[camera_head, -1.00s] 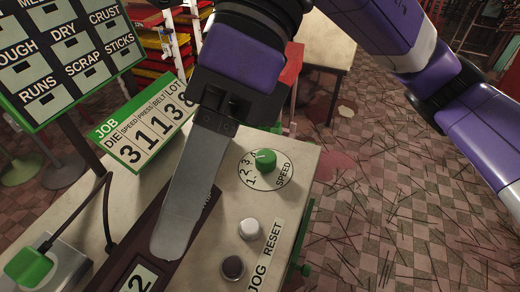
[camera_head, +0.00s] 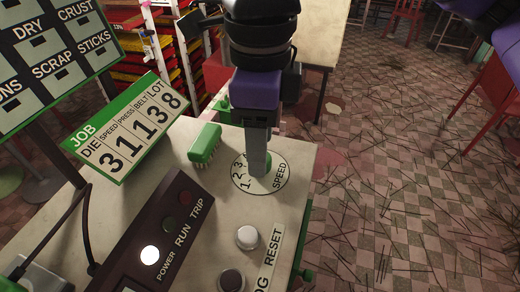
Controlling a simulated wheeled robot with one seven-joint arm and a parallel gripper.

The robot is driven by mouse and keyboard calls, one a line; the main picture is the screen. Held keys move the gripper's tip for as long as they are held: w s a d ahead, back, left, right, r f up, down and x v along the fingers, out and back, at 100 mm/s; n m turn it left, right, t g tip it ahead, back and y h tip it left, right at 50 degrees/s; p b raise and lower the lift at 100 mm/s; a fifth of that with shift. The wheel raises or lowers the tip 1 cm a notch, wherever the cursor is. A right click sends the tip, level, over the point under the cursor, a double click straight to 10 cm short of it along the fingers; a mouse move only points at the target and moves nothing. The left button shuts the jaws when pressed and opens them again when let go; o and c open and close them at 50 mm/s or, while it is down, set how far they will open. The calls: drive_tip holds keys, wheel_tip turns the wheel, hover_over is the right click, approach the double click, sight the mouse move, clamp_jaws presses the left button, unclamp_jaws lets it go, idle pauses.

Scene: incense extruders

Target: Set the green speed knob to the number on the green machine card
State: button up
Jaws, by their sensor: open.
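The green speed knob (camera_head: 266,163) sits on a white round dial (camera_head: 243,187) marked SPEED, with 1, 2 and 3 legible on its left side. My gripper (camera_head: 257,165) points down at the knob and covers most of it. Its jaws are open, seen edge-on, with one finger in front of the knob; I cannot tell whether they touch it. The knob's pointer is hidden. The green-edged JOB card (camera_head: 128,128) stands to the left and reads 3 1 1 3 8 under DIE, SPEED, PRESS, BELT, LOT; the SPEED number is 1.
A white button (camera_head: 247,237) and a dark button (camera_head: 231,281) are in front. A dark lamp strip (camera_head: 165,230) shows POWER lit. A green-framed board (camera_head: 60,45) stands at the back left.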

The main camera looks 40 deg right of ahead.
drive_tip(key=shift+f, duration=1.1)
clamp_jaws()
drive_tip(key=shift+f+n+b, duration=0.15)
drive_tip(key=shift+n+b, duration=0.15)
drive_tip(key=shift+b, duration=0.25)
drive_tip(key=shift+n+b, duration=0.9)
drive_tip(key=shift+b, duration=0.15)
drive_tip(key=shift+n+b, duration=1.45)
drive_tip(key=shift+n, duration=0.75)
